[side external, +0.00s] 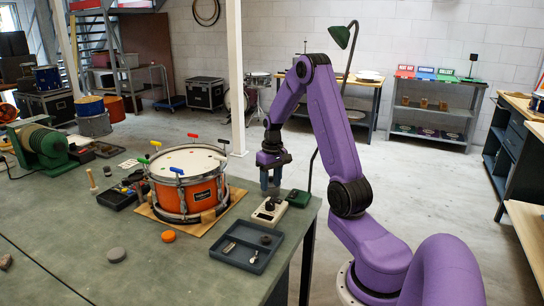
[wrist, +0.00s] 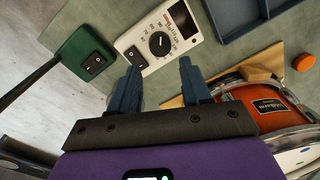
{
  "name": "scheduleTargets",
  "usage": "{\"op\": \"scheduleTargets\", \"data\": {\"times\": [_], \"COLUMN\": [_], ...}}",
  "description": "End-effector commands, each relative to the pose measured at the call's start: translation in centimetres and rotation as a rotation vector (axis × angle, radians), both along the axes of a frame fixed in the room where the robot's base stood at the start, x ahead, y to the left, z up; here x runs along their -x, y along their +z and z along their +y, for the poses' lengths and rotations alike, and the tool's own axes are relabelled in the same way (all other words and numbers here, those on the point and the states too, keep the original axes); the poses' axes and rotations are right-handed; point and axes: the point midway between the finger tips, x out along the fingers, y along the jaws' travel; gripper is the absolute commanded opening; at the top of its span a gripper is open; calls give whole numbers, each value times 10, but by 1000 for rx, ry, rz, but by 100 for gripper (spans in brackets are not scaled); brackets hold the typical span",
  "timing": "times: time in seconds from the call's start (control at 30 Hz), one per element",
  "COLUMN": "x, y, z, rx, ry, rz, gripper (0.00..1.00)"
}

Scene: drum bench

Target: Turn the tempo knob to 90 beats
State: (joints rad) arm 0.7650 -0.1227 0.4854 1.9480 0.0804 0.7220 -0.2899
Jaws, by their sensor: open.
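The tempo box (side external: 269,213) is a small white unit at the bench's right edge. It also shows in the wrist view (wrist: 133,38), with a round black knob (wrist: 159,43), a printed dial, a dark display (wrist: 183,18) and a black rocker switch (wrist: 137,57). The knob bears a light pointer mark; the dial figures are too small to read. My gripper (wrist: 160,68) is open and empty, its two blue fingers apart. In the wrist view the knob lies between and just beyond the fingertips. In the side view my gripper (side external: 270,187) hangs above the box, pointing down.
A green lamp base (wrist: 90,52) with a switch stands close beside the box. An orange drum (side external: 187,190) on a wooden board is on its other side. A dark tray (side external: 225,256) with small parts lies in front. The bench's front left is mostly clear.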

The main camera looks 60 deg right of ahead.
Motion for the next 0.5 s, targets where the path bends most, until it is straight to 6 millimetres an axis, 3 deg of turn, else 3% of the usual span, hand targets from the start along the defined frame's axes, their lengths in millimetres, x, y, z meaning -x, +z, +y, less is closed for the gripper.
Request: {"op": "scheduleTargets", "data": {"times": [0.3,0.5], "x": [1,2], "y": [67,91], "z": [-3,-5], "rx": [3,1], "ry": [1,0], "rz": [-2,0], "gripper": [48,48]}}
